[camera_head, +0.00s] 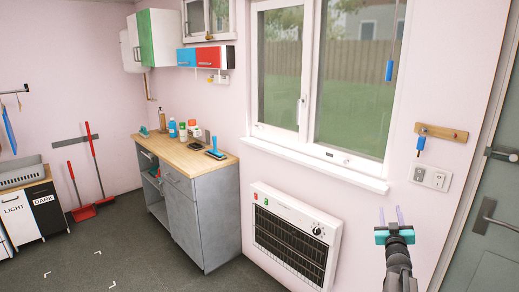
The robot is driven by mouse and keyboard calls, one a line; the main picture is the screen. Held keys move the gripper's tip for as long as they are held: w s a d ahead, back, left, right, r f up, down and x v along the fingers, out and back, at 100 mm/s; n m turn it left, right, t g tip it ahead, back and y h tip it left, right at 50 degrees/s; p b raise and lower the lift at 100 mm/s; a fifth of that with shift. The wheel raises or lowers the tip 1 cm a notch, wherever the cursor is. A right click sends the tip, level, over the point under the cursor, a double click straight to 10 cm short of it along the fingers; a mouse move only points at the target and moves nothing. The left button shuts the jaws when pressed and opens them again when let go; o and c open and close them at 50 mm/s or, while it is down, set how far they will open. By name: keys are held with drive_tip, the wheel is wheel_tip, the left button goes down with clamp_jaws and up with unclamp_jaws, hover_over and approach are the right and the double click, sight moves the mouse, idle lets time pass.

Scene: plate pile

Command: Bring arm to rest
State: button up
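My gripper (390,216) shows at the lower right, at the end of my dark arm (398,265). Nothing shows between the fingers. The gripper appears in front of the pink wall, to the right of the wall heater (295,235) and below the light switches (431,178). The arm reaches up from the bottom edge of the picture.
A grey cabinet (205,220) with a wooden top holds bottles and a brush. A door (470,235) stands at the right edge. Red brooms (80,212) lean at the left beside a labelled bin unit (18,218). The dark floor (105,262) between them is clear.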

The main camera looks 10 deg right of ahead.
drive_tip(key=w+a+f+g+y, duration=0.2)
drive_tip(key=w+a+f, duration=0.1)
drive_tip(key=a+f, duration=0.75)
drive_tip(key=w+a+f+g+y, duration=0.1)
drive_tip(key=w+a+f+y, duration=0.1)
drive_tip(key=a+f, duration=0.85)
drive_tip(key=s+a+f+n+g+y, duration=0.15)
drive_tip(key=s+a+f, duration=0.25)
drive_tip(key=a+f, duration=0.4)
drive_tip(key=s+a+f+g+y, duration=0.1)
drive_tip(key=s+a+f+g, duration=0.2)
drive_tip(key=a+f, duration=0.6)
drive_tip(key=s+a+f+n+g+y, duration=0.1)
drive_tip(key=s+a+f+g, duration=0.25)
drive_tip(key=s+f, duration=0.5)
drive_tip(key=s+a+f+g+y, duration=0.1)
drive_tip(key=s+a+f+g, duration=0.2)
drive_tip(key=s+a+f, duration=0.5)
drive_tip(key=s+a+r+g+y, duration=0.1)
drive_tip(key=s+g, duration=0.7)
drive_tip(key=s, duration=1.5)
drive_tip(key=shift+s+a+r+n+g, duration=0.2)
drive_tip(key=shift+r+n+g, duration=0.1)
drive_tip(key=shift+r+n, duration=0.25)
